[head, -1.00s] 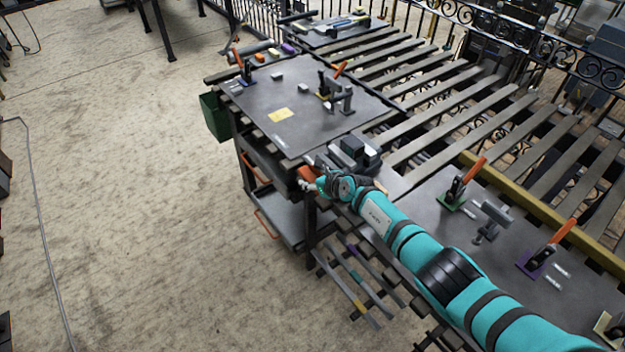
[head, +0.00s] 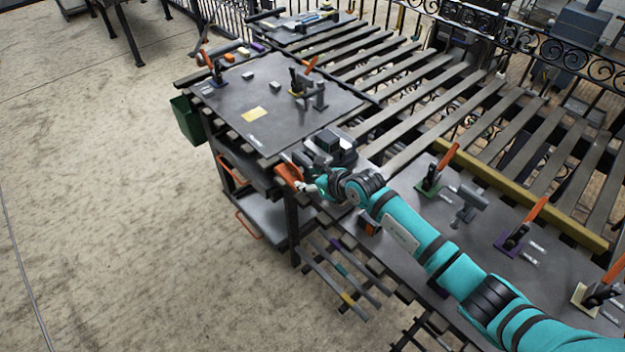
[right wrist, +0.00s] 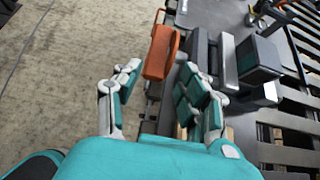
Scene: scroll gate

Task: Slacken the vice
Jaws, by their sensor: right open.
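The vice (head: 345,158) is a dark grey block with jaws, fixed at the near edge of the bench. A dark block (head: 327,140) sits at its jaws; in the right wrist view the vice (right wrist: 229,62) and the dark block (right wrist: 257,58) are at the right. An orange handle (head: 288,174) sticks out at the vice's left side, over the bench edge. In the right wrist view the handle (right wrist: 160,50) lies just ahead of and between my open fingertips. My right gripper (head: 310,184) is open and empty, with its fingers (right wrist: 156,82) towards the handle. My left gripper is out of view.
A dark plate (head: 300,125) with clamps lies beyond the vice. Another plate (head: 460,235) with orange-handled clamps is at the right, near my arm. A green bin (head: 187,120) hangs at the bench's left end. The floor at left is clear.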

